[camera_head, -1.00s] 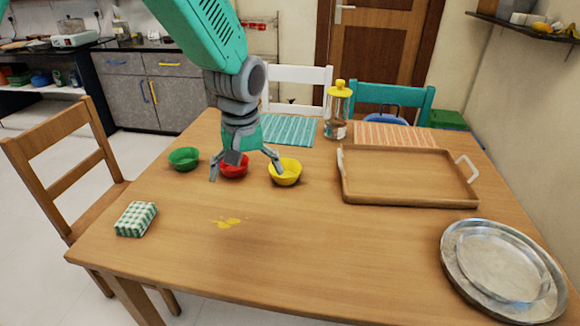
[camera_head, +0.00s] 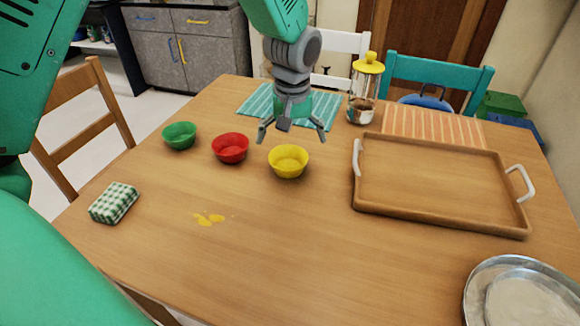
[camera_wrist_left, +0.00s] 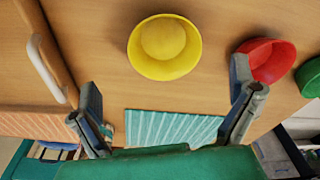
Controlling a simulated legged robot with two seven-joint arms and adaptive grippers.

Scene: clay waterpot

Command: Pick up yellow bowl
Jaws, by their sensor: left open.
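The yellow bowl (camera_head: 288,162) stands upright on the wooden table, right of the red bowl (camera_head: 230,148) and the green bowl (camera_head: 180,135). My left gripper (camera_head: 291,134) is open and empty, its fingers spread just behind and above the yellow bowl. In the left wrist view the yellow bowl (camera_wrist_left: 165,47) is beyond the fingertips, between the lines of the open fingers (camera_wrist_left: 168,88). The red bowl (camera_wrist_left: 266,60) is close by the finger at the right there. My right gripper is not in view.
A wooden tray (camera_head: 440,226) with white handles lies to the right. A glass jar with a yellow lid (camera_head: 366,85) stands behind. A checkered sponge (camera_head: 114,203) and a yellow spill (camera_head: 210,219) lie in front. Metal plates (camera_head: 480,295) are at the front right.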

